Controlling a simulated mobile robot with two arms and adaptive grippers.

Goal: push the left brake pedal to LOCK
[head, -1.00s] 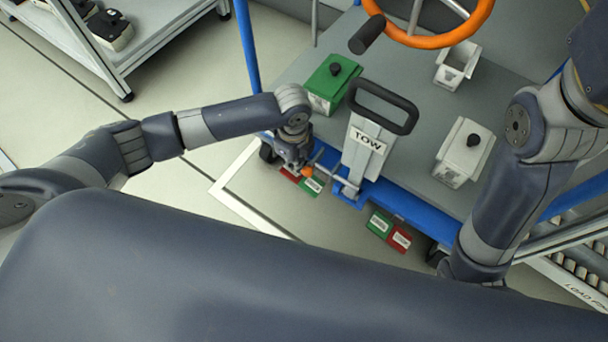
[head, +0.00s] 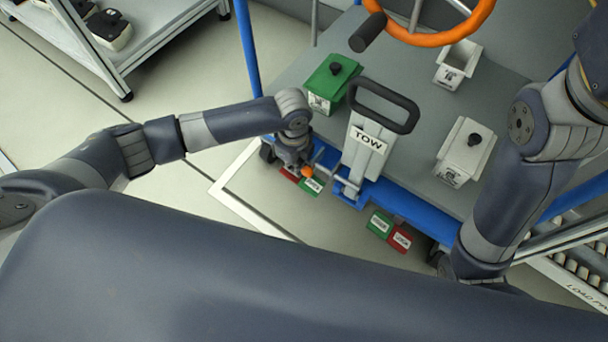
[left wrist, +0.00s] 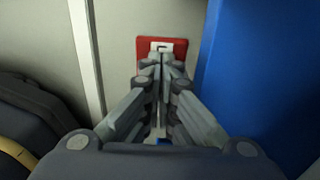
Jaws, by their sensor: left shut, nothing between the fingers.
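The left brake pedal has a red plate (head: 289,174) and a green plate (head: 313,187) side by side, low at the cart's front edge, left of the tow handle. My left gripper (head: 297,168) points down just above the red plate and partly covers it. In the left wrist view its shut, empty fingers (left wrist: 162,62) overlap the lower part of the red plate (left wrist: 147,43). I cannot tell whether they touch it. The plate's label is too small to read. My right arm comes in at the right, but its gripper is out of sight.
The tow handle (head: 366,138) and the cart's blue front rail (head: 408,208) are close to the right of my left gripper. A second pedal pair, green (head: 379,224) and red (head: 400,239), is further right. A green box (head: 325,88) stands on the cart deck.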

